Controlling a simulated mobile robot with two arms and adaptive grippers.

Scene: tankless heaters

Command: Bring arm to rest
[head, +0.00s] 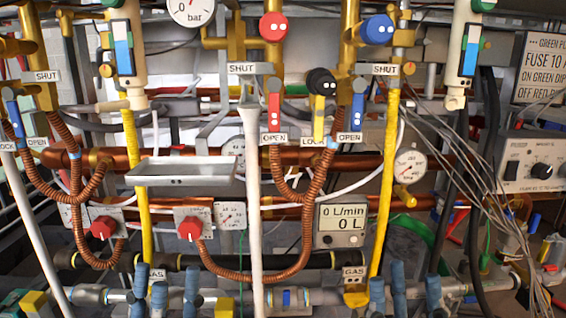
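My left gripper (170,288) shows at the bottom edge, left of the middle. Its blue-grey fingers point up and stand apart with nothing seen between them. My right gripper (408,288) shows at the bottom edge, right of the middle, with its blue-grey fingers also up and apart. Both appear in front of the lower pipes. Their palms and the arms behind them are cut off by the picture edge. I cannot tell whether any finger touches the pipes.
Yellow pipes (383,190), a white pipe (253,190) and copper hoses (65,150) crowd the view. Red knobs (190,229), a flow display (341,225), a metal tray (190,177) and a control box (540,163) stand among them. Loose cables (470,160) hang at right.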

